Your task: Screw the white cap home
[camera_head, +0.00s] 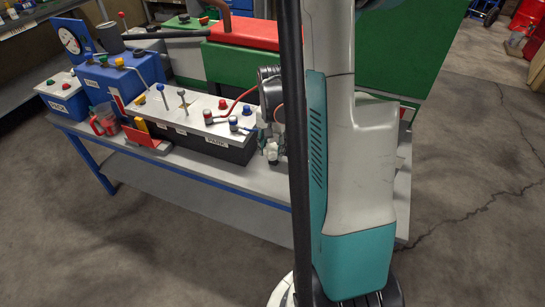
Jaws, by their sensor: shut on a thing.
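My gripper (271,140) is at the right end of the black and white box on the bench, partly hidden behind my own arm. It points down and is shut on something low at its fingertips. A small pale shape (272,154) shows there and looks like the white cap, but it is too small to be sure. What lies under it, and whether it sits straight on a thread, is hidden.
The long box (205,130) carries levers and red and blue knobs. A blue box (118,78), a red jug (103,120) and a red tray (147,136) stand left on the grey bench (215,176). A green machine with a red lid (244,35) stands behind.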

